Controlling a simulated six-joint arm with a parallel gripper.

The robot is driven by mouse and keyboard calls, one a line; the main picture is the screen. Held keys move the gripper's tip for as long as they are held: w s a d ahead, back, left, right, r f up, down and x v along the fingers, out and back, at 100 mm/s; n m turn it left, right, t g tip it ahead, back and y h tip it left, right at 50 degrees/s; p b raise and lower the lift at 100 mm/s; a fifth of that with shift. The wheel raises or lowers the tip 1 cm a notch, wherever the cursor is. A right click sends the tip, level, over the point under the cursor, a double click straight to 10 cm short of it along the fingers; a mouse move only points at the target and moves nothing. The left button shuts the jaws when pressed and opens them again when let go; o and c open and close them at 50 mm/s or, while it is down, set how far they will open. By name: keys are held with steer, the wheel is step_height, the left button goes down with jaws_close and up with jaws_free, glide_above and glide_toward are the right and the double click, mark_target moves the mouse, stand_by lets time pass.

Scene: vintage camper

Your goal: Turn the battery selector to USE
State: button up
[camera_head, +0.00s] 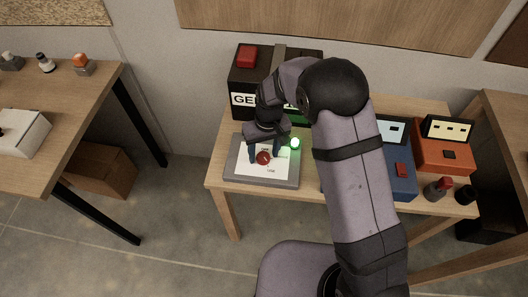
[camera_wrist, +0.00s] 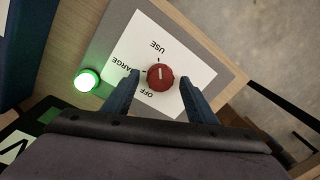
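The battery selector is a round red knob (camera_wrist: 160,77) on a white label plate (camera_wrist: 203,73), with the words USE, CHARGE and OFF around it. In the wrist view its pale pointer line is directed up the picture, towards the tick by USE. The selector's grey panel (camera_head: 262,182) lies on the wooden table in the head view, with the red knob (camera_head: 263,158) near its middle. My gripper (camera_wrist: 159,78) is open, one blue finger on each side of the knob, with a visible gap on both sides.
A green lamp (camera_wrist: 87,80) glows beside the panel. A dark box with a red top piece (camera_head: 247,57) stands behind. A blue device (camera_head: 402,181) and an orange device (camera_head: 440,152) stand to the right. The floor in front is clear.

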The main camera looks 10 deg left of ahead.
mark_target(265, 155)
stand_by(0.3)
steer(key=shift+w+d+r+b, duration=0.15)
steer(key=shift+r+b, duration=0.35)
steer(key=shift+r, duration=1.35)
steer(key=shift+s+d+r+b, duration=0.1)
steer(key=shift+r+b, duration=0.4)
steer(key=shift+r, duration=1.3)
